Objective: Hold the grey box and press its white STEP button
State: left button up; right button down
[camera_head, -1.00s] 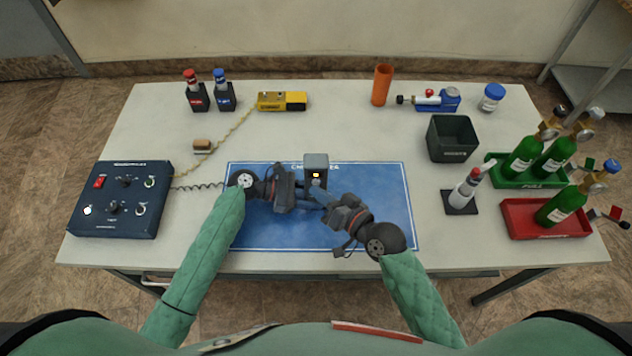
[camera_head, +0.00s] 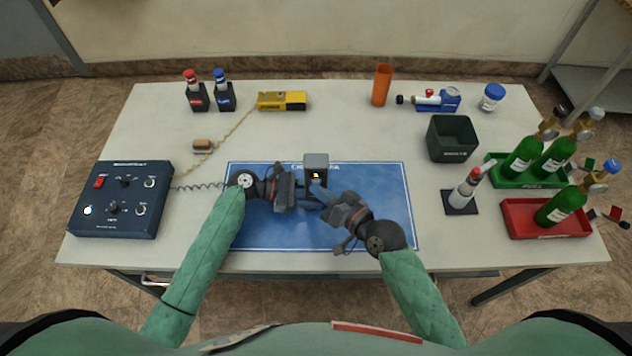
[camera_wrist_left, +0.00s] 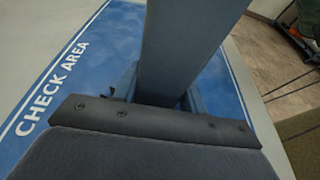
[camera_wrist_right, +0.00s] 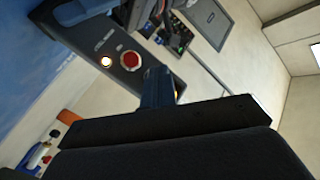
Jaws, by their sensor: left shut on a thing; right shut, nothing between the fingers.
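The grey box (camera_head: 316,160) stands upright at the top middle of the blue check mat, with a small amber light on its dark front. In the right wrist view the box face (camera_wrist_right: 120,45) shows a red round part and a bright white round button (camera_wrist_right: 105,61) beside the finger. Contact cannot be told.
A blue control console (camera_head: 120,200) stands left, its coiled cord reaching the mat (camera_head: 370,215). A dark bin (camera_head: 452,138), a green tray (camera_head: 500,180) and a red tray (camera_head: 520,222) with green bottles stand right. The table's front strip is mostly clear.

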jog(key=shift+s, duration=0.8)
jog(key=shift+s, duration=0.15)
jog(key=shift+s, duration=2.35)
dwell(0.7)
jog(key=s, duration=0.4)
jog(key=shift+w, duration=0.25)
jog(key=w, duration=0.8)
jog(key=shift+w, duration=0.25)
